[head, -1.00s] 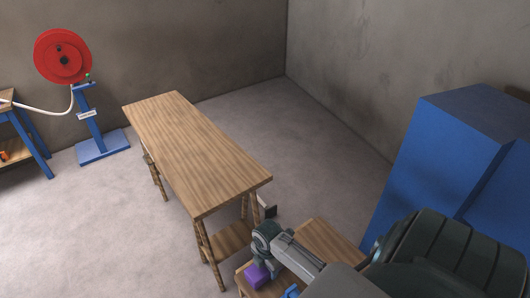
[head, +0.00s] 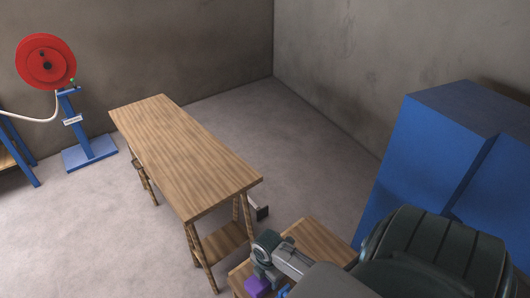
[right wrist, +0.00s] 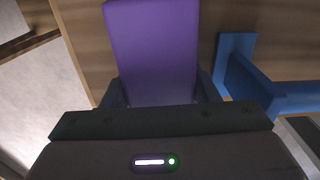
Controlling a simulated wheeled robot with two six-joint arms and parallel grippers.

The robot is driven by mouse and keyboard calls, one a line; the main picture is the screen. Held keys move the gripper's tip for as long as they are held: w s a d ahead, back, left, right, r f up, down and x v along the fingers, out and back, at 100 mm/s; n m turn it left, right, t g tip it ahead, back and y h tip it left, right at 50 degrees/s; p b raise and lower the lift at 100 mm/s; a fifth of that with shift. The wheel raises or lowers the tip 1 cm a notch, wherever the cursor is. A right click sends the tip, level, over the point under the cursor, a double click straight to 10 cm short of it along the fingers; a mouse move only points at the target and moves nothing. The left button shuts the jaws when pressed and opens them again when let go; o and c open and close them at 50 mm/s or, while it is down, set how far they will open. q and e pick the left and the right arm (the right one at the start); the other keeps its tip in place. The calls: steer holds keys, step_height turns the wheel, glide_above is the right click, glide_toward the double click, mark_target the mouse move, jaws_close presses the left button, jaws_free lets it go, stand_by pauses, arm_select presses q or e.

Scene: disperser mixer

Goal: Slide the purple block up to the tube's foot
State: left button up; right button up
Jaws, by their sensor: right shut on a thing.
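The purple block (head: 257,287) is on the small wooden table at the bottom of the head view. It also fills the upper middle of the right wrist view (right wrist: 152,48). My right gripper (right wrist: 162,92) is shut on it, with a dark finger on each side. A blue angled piece (right wrist: 262,80) is to the right of the block in the wrist view, with a gap between them. A bit of blue (head: 284,291) also shows beside the block in the head view. I cannot tell whether this is the tube's foot; no tube is clearly visible. My left gripper is not in view.
The small table's top (head: 318,240) is bare behind my right gripper. A long wooden workbench (head: 185,150) stands to its left. A blue cabinet (head: 425,150) stands on the right. A red reel (head: 45,62) on a blue stand is at the far left.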

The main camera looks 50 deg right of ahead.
steer(key=shift+s+a, duration=0.2)
steer(key=shift+s, duration=1.5)
steer(key=o, duration=1.2)
